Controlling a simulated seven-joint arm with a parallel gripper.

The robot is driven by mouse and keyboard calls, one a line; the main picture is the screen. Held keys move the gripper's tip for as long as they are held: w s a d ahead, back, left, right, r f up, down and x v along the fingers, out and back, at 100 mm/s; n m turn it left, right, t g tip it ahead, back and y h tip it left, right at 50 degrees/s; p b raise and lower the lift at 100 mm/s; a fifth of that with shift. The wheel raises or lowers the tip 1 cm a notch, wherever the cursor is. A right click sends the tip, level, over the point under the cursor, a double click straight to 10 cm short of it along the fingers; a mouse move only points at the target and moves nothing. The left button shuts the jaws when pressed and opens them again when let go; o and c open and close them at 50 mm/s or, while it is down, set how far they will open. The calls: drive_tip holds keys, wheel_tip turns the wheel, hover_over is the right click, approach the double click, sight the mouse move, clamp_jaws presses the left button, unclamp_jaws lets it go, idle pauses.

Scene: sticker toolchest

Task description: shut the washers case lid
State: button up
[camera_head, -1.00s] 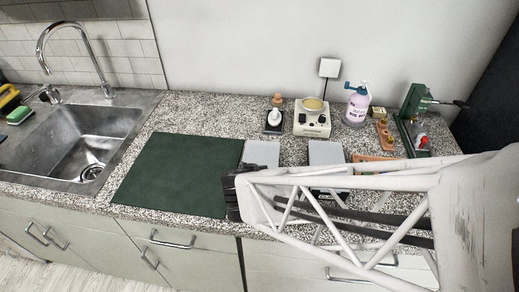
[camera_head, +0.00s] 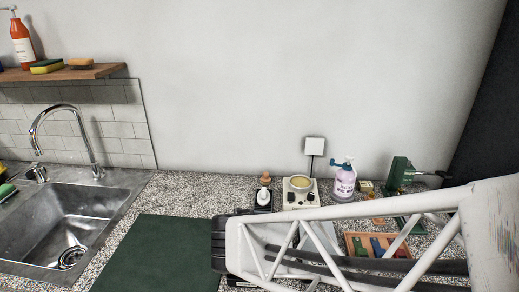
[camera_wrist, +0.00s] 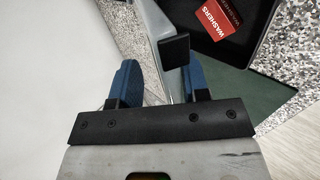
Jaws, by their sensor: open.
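The washers case shows in the wrist view as a dark open box (camera_wrist: 262,45) with a red WASHERS label (camera_wrist: 210,20) at the top right. A pale grey panel (camera_wrist: 157,25), which looks like its raised lid, stands beside the box with a black block (camera_wrist: 175,50) on its edge. My gripper (camera_wrist: 160,78) has its blue fingers apart, with the panel edge and black block showing between them. I cannot tell whether they touch. In the head view my gripper (camera_head: 218,243) is over the green mat's right side, and my arm hides most of the case.
The green mat (camera_head: 160,255) lies left of my gripper, beside the sink (camera_head: 65,225). Behind my arm stand a white device (camera_head: 299,193), a pump bottle (camera_head: 344,183) and a green tool (camera_head: 398,176). A wooden tray (camera_head: 352,243) shows through my arm's frame.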

drive_tip(key=w+r, duration=0.2)
drive_tip(key=shift+w+r, duration=0.2)
drive_tip(key=shift+r, duration=0.1)
drive_tip(key=shift+w+r+g, duration=0.5)
drive_tip(key=shift+w+g, duration=0.1)
drive_tip(key=shift+w, duration=0.1)
drive_tip(key=shift+w+r+g, duration=0.45)
drive_tip(key=shift+w+g, duration=0.15)
drive_tip(key=shift+w, duration=0.1)
drive_tip(key=shift+w+r+g, duration=0.6)
drive_tip(key=shift+w+g, duration=4.4)
drive_tip(key=shift+w, duration=2.1)
drive_tip(key=shift+a+v, duration=0.1)
drive_tip(key=shift+v, duration=1.35)
drive_tip(key=shift+a+v, duration=0.15)
drive_tip(key=shift+v, duration=1.25)
drive_tip(key=shift+s+d+r, duration=0.1)
drive_tip(key=shift+s, duration=0.05)
